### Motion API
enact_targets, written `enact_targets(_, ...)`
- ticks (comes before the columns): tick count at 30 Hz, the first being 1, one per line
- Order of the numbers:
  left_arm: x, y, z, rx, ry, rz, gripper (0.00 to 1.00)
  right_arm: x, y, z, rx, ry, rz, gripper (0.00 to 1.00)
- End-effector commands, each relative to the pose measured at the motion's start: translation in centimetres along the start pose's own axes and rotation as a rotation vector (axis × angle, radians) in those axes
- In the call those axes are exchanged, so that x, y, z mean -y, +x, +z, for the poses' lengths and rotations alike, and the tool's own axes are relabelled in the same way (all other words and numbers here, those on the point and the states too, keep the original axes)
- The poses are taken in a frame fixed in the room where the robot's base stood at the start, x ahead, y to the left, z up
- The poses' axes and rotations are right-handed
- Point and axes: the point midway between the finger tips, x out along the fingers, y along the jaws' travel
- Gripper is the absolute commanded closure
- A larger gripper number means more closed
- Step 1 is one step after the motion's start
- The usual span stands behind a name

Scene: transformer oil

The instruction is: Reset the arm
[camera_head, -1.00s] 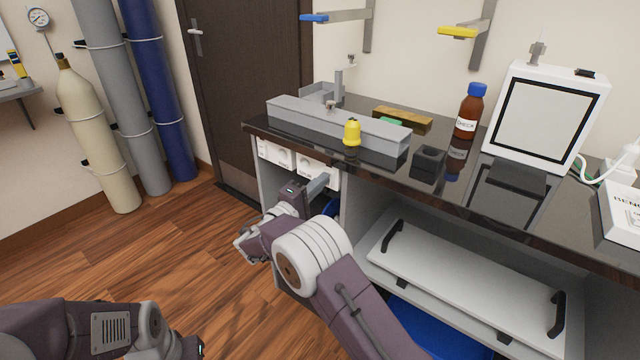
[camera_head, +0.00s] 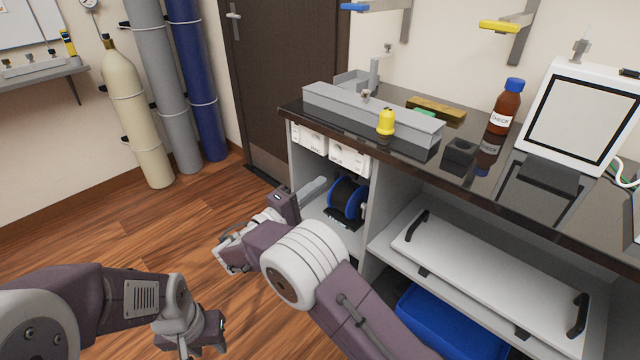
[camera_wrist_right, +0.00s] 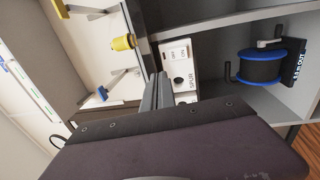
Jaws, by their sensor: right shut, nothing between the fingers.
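My right arm reaches in from the bottom of the head view. Its gripper (camera_head: 314,187) is in front of the bench's left end, below the white boxes and left of the cable reel. Its narrow grey fingers are together and empty. In the right wrist view the shut fingers (camera_wrist_right: 156,92) point toward the bench, with a white box just beyond them. My left arm (camera_head: 130,295) is at the lower left over the floor. Its wrist end is in view near the bottom edge, but its fingers cannot be made out.
The dark bench top (camera_head: 468,195) holds a grey rail (camera_head: 370,118), a yellow piece (camera_head: 386,122), a brown bottle (camera_head: 505,108) and a white framed screen (camera_head: 585,115). Below are white boxes (camera_head: 350,158) and a blue-rimmed reel (camera_head: 347,200). Gas cylinders (camera_head: 135,125) stand left. Floor between is clear.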

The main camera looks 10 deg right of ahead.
Motion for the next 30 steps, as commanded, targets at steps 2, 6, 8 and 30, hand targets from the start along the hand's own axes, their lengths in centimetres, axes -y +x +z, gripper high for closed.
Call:
enact_targets(2, 0.0, 0.0, 0.0, 0.0, 0.0, 0.0, 0.64, 0.0, 0.0, 0.0, 0.0, 0.0, 0.0, 1.0)
enact_targets(6, 0.0, 0.0, 0.0, 0.0, 0.0, 0.0, 0.64, 0.0, 0.0, 0.0, 0.0, 0.0, 0.0, 1.0)
enact_targets(8, 0.0, 0.0, 0.0, 0.0, 0.0, 0.0, 0.64, 0.2, 0.3, 0.3, 0.009, -0.009, -0.015, 1.0)
enact_targets(30, 0.0, 0.0, 0.0, 0.0, 0.0, 0.0, 0.64, 16.7, -11.1, 26.6, 0.502, 0.619, -1.598, 1.0)
